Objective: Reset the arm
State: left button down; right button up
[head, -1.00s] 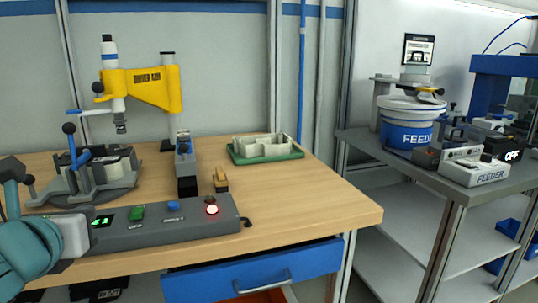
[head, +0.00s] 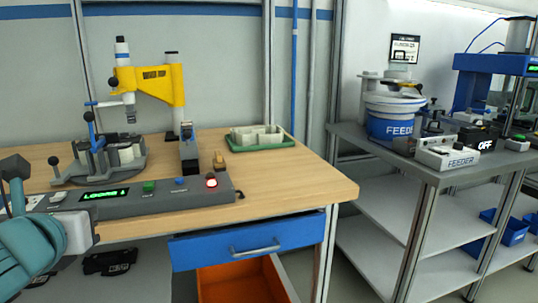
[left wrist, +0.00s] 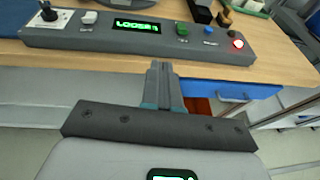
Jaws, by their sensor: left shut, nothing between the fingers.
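My left arm's teal and grey wrist (head: 60,238) is at the left edge of the head view, in front of the grey control box (head: 215,195). In the left wrist view my left gripper (left wrist: 160,68) is shut and empty. Its fingertips point at the table's front edge, short of the control box, which also shows there (left wrist: 130,42). The box has a green text display (left wrist: 136,26), a green button, a blue button and a lit red lamp (head: 211,183). My right gripper is not in view.
The wooden table (head: 290,185) holds a yellow press (head: 150,85), a grey lever fixture (head: 75,170) and a green tray (head: 262,146). A blue drawer (head: 255,240) is below, above an orange bin (head: 240,282). A feeder bench (head: 430,172) stands right. Floor shows between them.

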pick_arm(q)
jog(key=d+f+n+g+h, duration=0.25)
jog(key=d+f+n, duration=0.2)
jog(key=f, duration=0.75)
jog(key=d+f+n+g+h, duration=0.1)
jog(key=d+f+n+g, duration=0.3)
jog(key=f, duration=0.8)
jog(key=d+f+n+g+h, duration=0.2)
jog(key=d+f+n, duration=0.35)
jog(key=f, duration=0.65)
jog(key=s+d+f+n+g+h, duration=0.25)
jog(key=s+f+n+g, duration=0.25)
jog(key=s+f+n, duration=1.5)
notch_tip(320, 180, up, 25)
jog(key=n+y+p, duration=0.1)
jog(key=p, duration=2.7)
jog(key=shift+d+r+n+p, duration=0.15)
jog(key=shift+d+n+p, duration=0.15)
jog(key=shift+n, duration=0.1)
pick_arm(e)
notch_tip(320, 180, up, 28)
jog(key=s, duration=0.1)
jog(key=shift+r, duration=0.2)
pick_arm(q)
jog(key=shift+w, duration=0.15)
